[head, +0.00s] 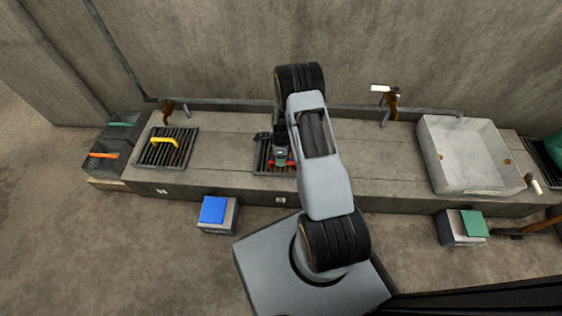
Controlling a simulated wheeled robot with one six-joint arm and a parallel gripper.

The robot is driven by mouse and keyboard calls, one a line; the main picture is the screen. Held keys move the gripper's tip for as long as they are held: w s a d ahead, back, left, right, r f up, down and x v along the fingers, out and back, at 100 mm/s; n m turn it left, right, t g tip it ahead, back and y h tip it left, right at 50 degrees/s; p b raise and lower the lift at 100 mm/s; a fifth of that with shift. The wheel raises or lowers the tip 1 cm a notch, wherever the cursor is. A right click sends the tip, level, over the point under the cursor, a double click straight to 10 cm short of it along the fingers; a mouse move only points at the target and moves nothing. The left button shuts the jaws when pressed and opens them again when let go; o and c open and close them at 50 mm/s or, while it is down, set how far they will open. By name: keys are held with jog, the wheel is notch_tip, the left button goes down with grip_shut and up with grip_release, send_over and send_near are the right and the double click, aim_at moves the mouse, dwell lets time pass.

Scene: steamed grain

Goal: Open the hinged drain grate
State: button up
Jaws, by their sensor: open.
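A dark barred grate (168,158) with a yellow handle (164,142) lies flat in the left part of the concrete bench. A second dark grate (262,160) with a red handle (291,163) is set in the middle of the bench, and my arm hides much of it. My gripper (281,162) is over this middle grate, close to the red handle, and is open. I cannot tell whether it touches the handle. A third dark grate (541,160) shows partly at the far right edge. Hinges cannot be made out on any of them.
A pale basin (470,155) stands on the right of the bench. Crates (104,160) stand at the left end. Small boxes with a blue lid (213,210) and a green lid (473,223) stand on the floor in front. A pipe (240,104) runs along the wall.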

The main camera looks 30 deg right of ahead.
jog(key=shift+s+a+f, duration=0.1)
jog(key=shift+f, duration=0.55)
grip_shut()
